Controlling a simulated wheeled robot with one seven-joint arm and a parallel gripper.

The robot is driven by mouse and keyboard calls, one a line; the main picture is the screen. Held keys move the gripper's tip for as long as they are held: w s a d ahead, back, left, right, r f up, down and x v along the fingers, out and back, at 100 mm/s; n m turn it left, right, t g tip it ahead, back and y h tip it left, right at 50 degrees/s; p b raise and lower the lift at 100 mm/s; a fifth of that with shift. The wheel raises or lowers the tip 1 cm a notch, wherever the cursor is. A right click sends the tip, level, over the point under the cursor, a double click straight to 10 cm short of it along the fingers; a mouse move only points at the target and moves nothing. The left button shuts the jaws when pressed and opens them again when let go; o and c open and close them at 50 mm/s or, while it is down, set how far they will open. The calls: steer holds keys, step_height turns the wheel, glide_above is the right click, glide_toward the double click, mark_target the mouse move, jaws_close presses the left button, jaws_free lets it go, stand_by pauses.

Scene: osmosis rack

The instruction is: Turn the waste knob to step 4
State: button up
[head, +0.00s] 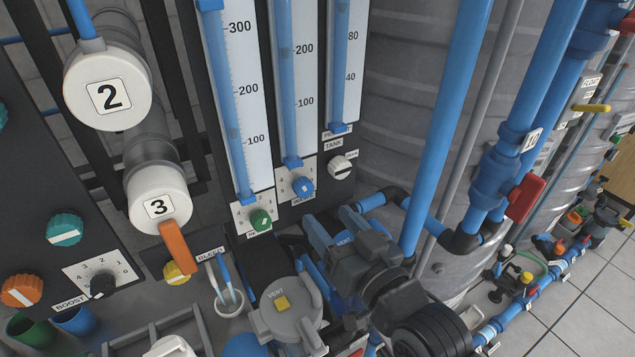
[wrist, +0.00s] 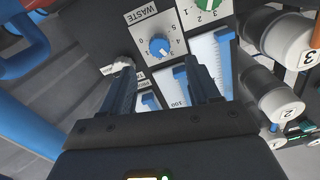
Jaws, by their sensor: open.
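The waste knob (head: 303,186) is blue and sits on a white numbered plate at the foot of the middle flow tube. In the wrist view the waste knob (wrist: 159,47) shows whole, with the WASTE label beside its 0-to-5 scale. Its white mark is small, and I cannot tell which number it points at. My gripper (head: 330,214) is open and empty, just below and right of the knob in the head view. In the wrist view my gripper (wrist: 160,66) has its two fingers apart, one on each side of the knob's line, not touching it.
A green knob (head: 261,219) is left of the waste knob, and a white tank knob (head: 342,167) is right of it. A valve with an orange handle (head: 178,248) and a grey vent housing (head: 289,312) are nearby. Blue pipes (head: 447,120) run at right.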

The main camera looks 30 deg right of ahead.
mark_target(306, 191)
steer(key=w+p, duration=0.1)
steer(key=w, duration=0.7)
steer(key=shift+w+d+r+p, duration=0.1)
steer(key=shift+p, duration=0.2)
steer(key=c, duration=1)
steer(key=shift+c, duration=0.2)
